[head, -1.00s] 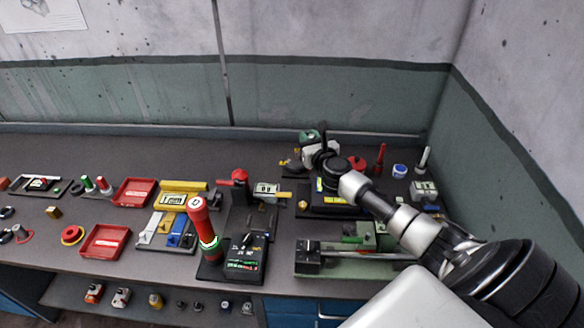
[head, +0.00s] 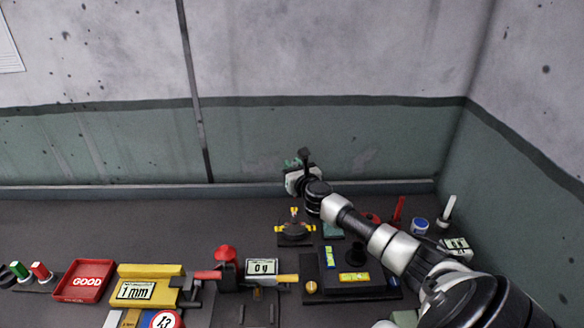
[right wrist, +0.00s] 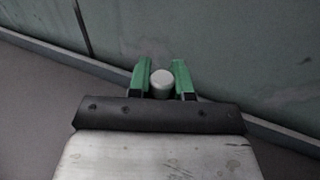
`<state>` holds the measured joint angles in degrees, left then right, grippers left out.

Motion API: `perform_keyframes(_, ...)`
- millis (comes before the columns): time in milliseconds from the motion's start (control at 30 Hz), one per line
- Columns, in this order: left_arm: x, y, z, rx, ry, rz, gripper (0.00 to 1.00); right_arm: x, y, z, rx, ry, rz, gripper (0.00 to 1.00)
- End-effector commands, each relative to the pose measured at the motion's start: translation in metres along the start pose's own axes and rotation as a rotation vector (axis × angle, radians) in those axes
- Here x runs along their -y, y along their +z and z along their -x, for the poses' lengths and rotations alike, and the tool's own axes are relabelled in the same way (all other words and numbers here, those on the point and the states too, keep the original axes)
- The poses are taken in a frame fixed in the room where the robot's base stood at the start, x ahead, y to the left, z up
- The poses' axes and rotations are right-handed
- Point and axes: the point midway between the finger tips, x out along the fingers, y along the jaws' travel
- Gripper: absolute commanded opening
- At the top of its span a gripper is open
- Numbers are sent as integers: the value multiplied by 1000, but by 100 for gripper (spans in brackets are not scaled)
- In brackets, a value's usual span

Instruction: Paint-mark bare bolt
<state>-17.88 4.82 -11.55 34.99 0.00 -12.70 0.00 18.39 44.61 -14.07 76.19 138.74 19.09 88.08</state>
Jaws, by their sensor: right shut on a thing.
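My right gripper (head: 297,165) is raised over the back of the bench, in front of the green wall band. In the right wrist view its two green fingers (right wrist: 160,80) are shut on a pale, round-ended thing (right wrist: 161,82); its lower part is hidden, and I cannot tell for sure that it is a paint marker. Below the gripper in the head view stands a small dark fixture (head: 294,232) with yellow parts and a small upright piece in its middle. I cannot tell whether that piece is the bare bolt. My left gripper is out of view.
A black station (head: 378,291) with yellow labels stands below my right arm. A red stick (head: 398,210), a blue-topped pot (head: 419,226) and a white stick (head: 447,211) stand at the right. A red GOOD tray (head: 84,281) is at left. The back left bench is clear.

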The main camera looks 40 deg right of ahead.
Motion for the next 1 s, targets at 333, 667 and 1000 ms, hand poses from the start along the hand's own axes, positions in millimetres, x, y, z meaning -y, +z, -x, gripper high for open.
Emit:
perform_keyframes(333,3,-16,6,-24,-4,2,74,0,-2,0,-2,0,-3,6)
perform_keyframes(667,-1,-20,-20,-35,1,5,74,0,-38,-1,-1,0,-3,6)
perform_keyframes(1000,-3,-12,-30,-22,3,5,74,0,-54,-2,0,0,-2,6)
